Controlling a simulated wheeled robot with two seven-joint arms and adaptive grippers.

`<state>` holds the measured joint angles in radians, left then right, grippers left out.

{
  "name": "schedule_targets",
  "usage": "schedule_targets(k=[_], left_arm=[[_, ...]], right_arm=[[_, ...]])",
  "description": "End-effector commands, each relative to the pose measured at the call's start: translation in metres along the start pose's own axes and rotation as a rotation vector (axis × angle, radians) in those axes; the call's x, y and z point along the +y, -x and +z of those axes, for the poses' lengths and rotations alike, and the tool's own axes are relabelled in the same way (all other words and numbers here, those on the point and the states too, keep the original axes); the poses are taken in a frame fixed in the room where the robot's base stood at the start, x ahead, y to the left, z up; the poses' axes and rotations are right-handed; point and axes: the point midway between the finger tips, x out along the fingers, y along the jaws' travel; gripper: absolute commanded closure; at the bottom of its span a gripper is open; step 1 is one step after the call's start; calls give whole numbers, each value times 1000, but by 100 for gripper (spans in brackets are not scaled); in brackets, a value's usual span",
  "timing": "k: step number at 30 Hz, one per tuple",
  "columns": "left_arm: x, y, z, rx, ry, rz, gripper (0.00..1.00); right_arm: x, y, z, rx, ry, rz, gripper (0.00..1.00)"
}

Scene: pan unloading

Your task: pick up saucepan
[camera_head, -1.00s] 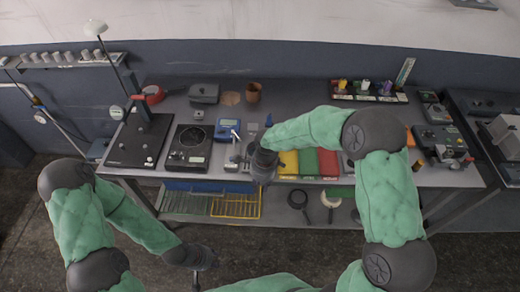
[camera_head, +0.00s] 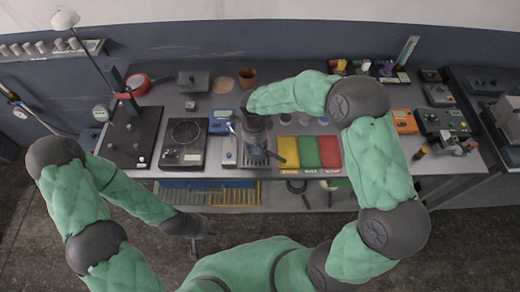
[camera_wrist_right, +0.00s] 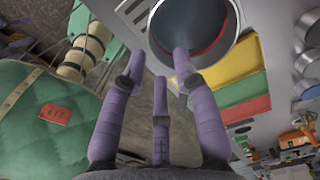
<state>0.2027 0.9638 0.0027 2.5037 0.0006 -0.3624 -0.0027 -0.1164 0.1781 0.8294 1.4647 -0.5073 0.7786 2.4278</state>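A round grey metal vessel (camera_wrist_right: 195,28) with a dark reddish band inside, apparently the saucepan, shows at the top of the right wrist view. Its handle cannot be made out. My right gripper (camera_wrist_right: 160,68) has its purple fingers spread, with no object visible between them. One fingertip overlaps the vessel's near rim in the picture; contact cannot be told. In the head view my right gripper (camera_head: 262,155) is over the table's front middle, and the arm and gripper hide most of the vessel. My left gripper (camera_head: 203,232) hangs low in front of the table, its fingers unclear.
Yellow, green and red trays (camera_head: 308,153) lie right of the right gripper. A hotplate (camera_head: 185,142) and a blue device (camera_head: 222,121) stand to its left. A lidded grey box (camera_head: 194,80) and brown cup (camera_head: 247,76) are behind. Dark pans are on the lower shelf.

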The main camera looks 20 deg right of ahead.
Motion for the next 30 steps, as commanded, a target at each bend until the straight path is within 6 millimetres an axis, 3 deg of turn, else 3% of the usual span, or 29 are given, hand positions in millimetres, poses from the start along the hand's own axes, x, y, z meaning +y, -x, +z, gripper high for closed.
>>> schedule_targets(k=[5, 15, 25, 28, 30], left_arm=[[0, 0, 0, 1, 0, 0, 60], [1, 2, 0, 1, 0, 0, 60], [1, 2, 0, 1, 0, 0, 60], [1, 2, 0, 1, 0, 0, 60], [1, 2, 0, 1, 0, 0, 60]], right_arm=[[1, -10, -1, 1, 1, 3, 70], [5, -53, -6, 0, 1, 3, 70], [4, -58, -6, -2, 1, 0, 70], [4, -58, -6, -1, 1, 1, 98], [4, -58, -6, -1, 1, 1, 100]])
